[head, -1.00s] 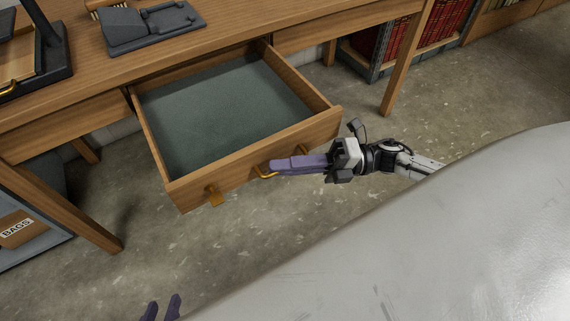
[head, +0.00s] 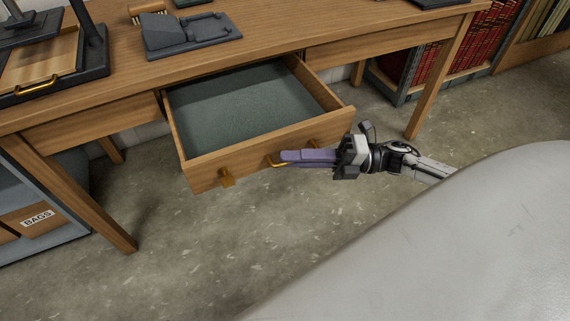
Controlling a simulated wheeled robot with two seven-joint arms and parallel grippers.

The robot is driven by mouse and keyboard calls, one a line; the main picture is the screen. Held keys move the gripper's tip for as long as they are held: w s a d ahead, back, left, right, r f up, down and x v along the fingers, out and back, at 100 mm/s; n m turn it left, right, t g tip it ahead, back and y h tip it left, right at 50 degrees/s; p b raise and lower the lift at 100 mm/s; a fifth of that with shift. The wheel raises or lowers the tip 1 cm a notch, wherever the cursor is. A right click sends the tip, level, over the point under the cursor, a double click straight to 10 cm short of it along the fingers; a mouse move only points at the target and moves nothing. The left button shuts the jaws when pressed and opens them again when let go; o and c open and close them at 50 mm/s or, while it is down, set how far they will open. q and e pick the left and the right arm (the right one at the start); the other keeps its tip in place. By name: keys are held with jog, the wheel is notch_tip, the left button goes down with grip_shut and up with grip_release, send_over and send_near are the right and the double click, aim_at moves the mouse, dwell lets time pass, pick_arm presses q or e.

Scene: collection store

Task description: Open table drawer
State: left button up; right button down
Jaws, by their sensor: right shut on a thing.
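The wooden table (head: 270,50) stands across the upper part of the head view. Its drawer (head: 230,165) is pulled well out and stands open, with a bare grey-green bottom and nothing seen inside. A brass handle (head: 276,162) is on the drawer front. My right gripper (head: 290,157) has purple fingers and is shut on this handle, reaching in from the right. My left gripper is out of view.
On the table top are a dark grey device (head: 190,35), a brush and a tray with a brass handle (head: 38,85). A box labelled BAGS (head: 38,217) sits on a low shelf at left. Red books (head: 470,40) stand at the back right. The floor before the drawer is clear.

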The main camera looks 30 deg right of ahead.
jog(key=shift+d, duration=0.1)
jog(key=c, duration=1.9)
grip_release()
jog(key=shift+o, duration=0.2)
jog(key=shift+s, duration=0.1)
jog(key=v, duration=1)
jog(key=shift+d, duration=0.1)
